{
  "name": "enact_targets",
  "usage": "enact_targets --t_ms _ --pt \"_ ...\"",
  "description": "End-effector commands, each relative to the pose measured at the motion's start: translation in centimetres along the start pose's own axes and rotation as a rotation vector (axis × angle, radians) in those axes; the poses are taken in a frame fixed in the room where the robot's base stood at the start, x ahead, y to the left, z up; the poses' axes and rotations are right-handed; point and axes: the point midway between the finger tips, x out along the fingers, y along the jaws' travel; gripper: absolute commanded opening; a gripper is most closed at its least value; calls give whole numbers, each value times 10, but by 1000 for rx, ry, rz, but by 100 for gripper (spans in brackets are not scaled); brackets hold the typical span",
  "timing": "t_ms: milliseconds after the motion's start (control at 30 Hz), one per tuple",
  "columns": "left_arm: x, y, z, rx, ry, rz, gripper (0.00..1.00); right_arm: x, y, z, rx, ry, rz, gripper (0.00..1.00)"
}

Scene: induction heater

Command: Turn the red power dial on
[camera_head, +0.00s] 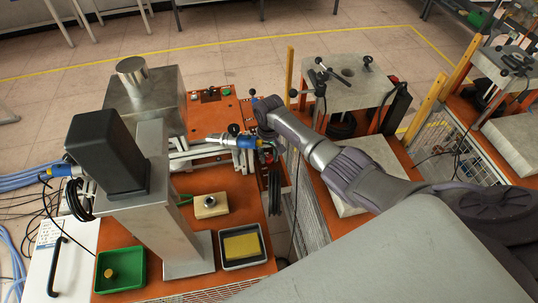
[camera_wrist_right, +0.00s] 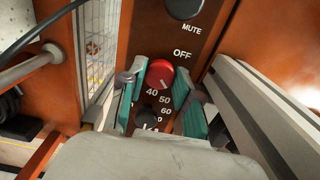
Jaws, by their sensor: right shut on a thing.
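The red power dial (camera_wrist_right: 160,73) is on a dark panel in the right wrist view. The printed word OFF is above it, and the numbers 40, 50 and 60 are below it. A pale mark shows on the dial; its exact heading is hard to tell. My right gripper (camera_wrist_right: 159,82) has its teal-padded fingers on either side of the dial and is shut on it. In the head view, my right gripper (camera_head: 267,152) reaches down at the orange workbench's right edge; the dial is hidden there. My left gripper is not in view.
A black knob (camera_wrist_right: 183,8) near the word MUTE is above the dial, and another dark knob (camera_wrist_right: 146,116) is below it. A metal rail (camera_wrist_right: 262,115) runs close on the right. A green tray (camera_head: 119,270) and a grey tray (camera_head: 242,246) stand on the bench.

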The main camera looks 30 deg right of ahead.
Motion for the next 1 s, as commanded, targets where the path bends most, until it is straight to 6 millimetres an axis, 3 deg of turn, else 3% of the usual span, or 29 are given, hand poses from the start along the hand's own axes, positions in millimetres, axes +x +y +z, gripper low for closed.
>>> enact_targets --t_ms 133,167,300,667,767,1000 --pt "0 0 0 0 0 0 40 -2 0 -2 1 6 -1 0" --pt "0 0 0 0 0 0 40 -2 0 -2 1 7 -1 36" --pt "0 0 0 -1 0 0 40 -2 0 -2 0 5 -1 58" --pt "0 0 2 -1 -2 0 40 -5 0 -1 -1 4 -1 58" --pt "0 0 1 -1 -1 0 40 -16 0 -2 -1 6 -2 58" --pt "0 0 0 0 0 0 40 -67 0 -2 0 7 -2 58"
